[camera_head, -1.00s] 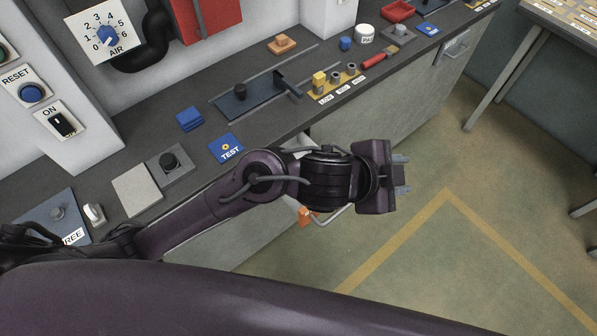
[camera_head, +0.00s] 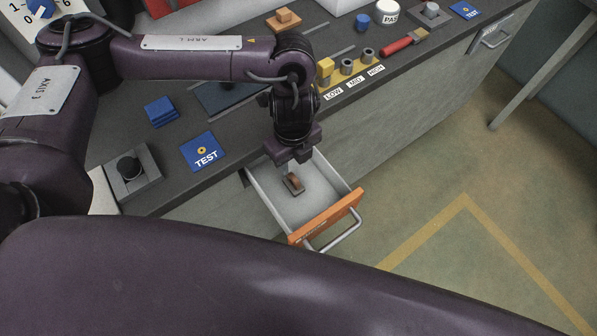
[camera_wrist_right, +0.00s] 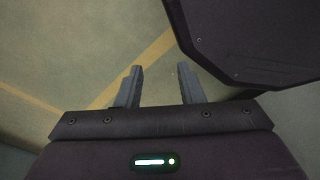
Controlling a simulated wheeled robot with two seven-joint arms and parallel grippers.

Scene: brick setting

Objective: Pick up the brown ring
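The brown ring (camera_head: 293,183) lies inside the pulled-out drawer (camera_head: 338,212), which has an orange front and a pale inside. My left gripper (camera_head: 292,160) points down over the back part of the drawer, just above the ring in the picture. Its fingers look short and set apart, with nothing seen between them. Whether they touch the ring is hard to tell. My right gripper (camera_wrist_right: 160,88) shows in the right wrist view with its two fingers apart and nothing between them, over the floor.
On the worktop lie a blue TEST card (camera_head: 203,152), a blue block stack (camera_head: 161,111) and a grey base with a black knob (camera_head: 130,168). Floor right of the drawer is clear.

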